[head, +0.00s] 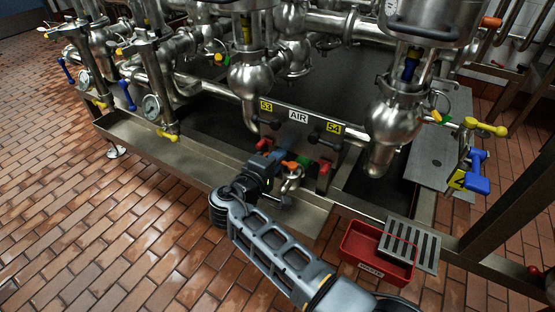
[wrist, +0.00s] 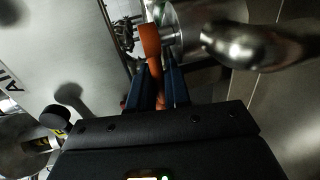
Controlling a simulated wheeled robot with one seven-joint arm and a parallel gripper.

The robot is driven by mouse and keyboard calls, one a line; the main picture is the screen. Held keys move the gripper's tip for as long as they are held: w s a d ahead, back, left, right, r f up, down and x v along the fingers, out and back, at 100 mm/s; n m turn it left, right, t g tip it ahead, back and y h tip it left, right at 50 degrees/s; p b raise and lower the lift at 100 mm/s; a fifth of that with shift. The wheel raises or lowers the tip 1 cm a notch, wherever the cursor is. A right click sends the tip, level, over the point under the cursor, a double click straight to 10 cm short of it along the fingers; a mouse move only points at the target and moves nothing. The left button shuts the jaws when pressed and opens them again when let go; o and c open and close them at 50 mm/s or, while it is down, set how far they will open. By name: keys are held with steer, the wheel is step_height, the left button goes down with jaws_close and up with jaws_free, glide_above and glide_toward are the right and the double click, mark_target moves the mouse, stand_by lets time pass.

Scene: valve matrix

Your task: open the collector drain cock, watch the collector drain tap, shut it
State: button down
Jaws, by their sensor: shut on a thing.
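The collector drain cock appears to be the small steel valve (head: 291,184) with an orange handle (head: 291,166), low at the front of the trough. In the wrist view the orange handle (wrist: 155,78) runs between the two blue fingers of my gripper (wrist: 165,80), which is shut on it. The valve's steel body (wrist: 205,35) curves off to the right there. In the head view my gripper (head: 276,160) reaches the handle from the left. The tap's outlet is small and partly behind my gripper; I cannot tell whether liquid runs from it.
A red waste tray (head: 355,243) with a grey grate (head: 409,246) sits at the right. Red handles (head: 324,169) and the AIR panel (head: 298,117) are close behind the cock. Steel valves crowd above. The tiled floor (head: 110,230) at left is clear.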

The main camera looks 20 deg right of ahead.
mark_target(282, 186)
steer(key=shift+s+t+p, duration=0.1)
steer(key=shift+t+p, duration=0.2)
steer(key=shift+s+a+n+t+y+p, duration=0.2)
steer(key=shift+s+n+t+y+p, duration=0.6)
steer(key=shift+n+y+p, duration=2.25)
steer(key=shift+s+a+n+t+y+p, duration=0.2)
steer(key=shift+s+n+t+y+p, duration=0.6)
steer(key=shift+n+y+p, duration=2.2)
steer(key=shift+s+a+n+t+y+p, duration=0.35)
steer(key=shift+s+n+y+p, duration=1.2)
steer(key=shift+y, duration=2.5)
steer(key=shift+w+d+n+p, duration=0.15)
steer(key=shift+w+n+p, duration=0.25)
steer(key=shift+n, duration=0.3)
steer(key=c, duration=1.2)
jaws_free()
steer(key=shift+c, duration=0.2)
